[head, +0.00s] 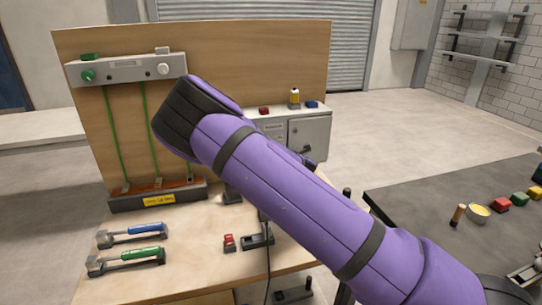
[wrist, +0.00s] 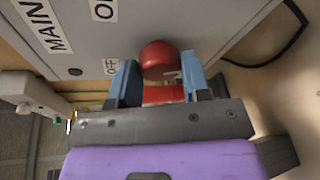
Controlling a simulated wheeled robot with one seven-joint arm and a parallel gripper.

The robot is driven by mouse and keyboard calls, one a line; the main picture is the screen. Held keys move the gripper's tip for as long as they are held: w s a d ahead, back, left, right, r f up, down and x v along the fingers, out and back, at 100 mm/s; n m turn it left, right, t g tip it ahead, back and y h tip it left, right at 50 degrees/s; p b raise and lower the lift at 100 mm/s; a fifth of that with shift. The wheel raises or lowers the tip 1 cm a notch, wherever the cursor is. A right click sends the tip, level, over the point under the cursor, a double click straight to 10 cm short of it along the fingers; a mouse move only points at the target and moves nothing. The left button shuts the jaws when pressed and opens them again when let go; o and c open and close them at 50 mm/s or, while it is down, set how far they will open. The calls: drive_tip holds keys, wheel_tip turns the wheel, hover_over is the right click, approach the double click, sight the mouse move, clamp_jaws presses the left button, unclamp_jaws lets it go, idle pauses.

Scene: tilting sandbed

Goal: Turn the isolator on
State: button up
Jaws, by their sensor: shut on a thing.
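The isolator's red knob (wrist: 158,54) sits on a grey panel (wrist: 200,20) in the wrist view. Two labels are cut off at the upper left: one reads "MAIN" (wrist: 46,22), the other starts with "O" (wrist: 103,8). A smaller "OFF" label (wrist: 110,66) is beside my left finger. My gripper (wrist: 160,66) has its two blue fingers on either side of the knob and is shut on it. In the head view my purple arm hides the gripper and the knob.
A wooden bench (head: 190,255) holds a blue-handled tool (head: 140,232), a green-handled tool (head: 130,258) and a small red object (head: 229,243). Behind it stand a board (head: 240,60) and a grey cabinet (head: 318,135). A dark table (head: 430,205) lies at right.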

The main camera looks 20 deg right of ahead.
drive_tip(key=shift+d+f+m+t+y, duration=0.1)
drive_tip(key=shift+m+t+y, duration=0.25)
drive_tip(key=shift+m, duration=1.15)
drive_tip(key=shift+a+f+m+t+y, duration=0.1)
drive_tip(key=shift+m+t+y, duration=0.25)
drive_tip(key=shift+m, duration=1.15)
drive_tip(key=shift+d+f+m+t+y, duration=0.1)
drive_tip(key=shift+m+t+y, duration=0.25)
drive_tip(key=shift+m, duration=1.15)
drive_tip(key=shift+t, duration=0.25)
drive_tip(key=o, duration=0.9)
drive_tip(key=shift+s, duration=0.1)
drive_tip(key=v, duration=1)
drive_tip(key=shift+s, duration=0.35)
drive_tip(key=shift+d+r, duration=0.15)
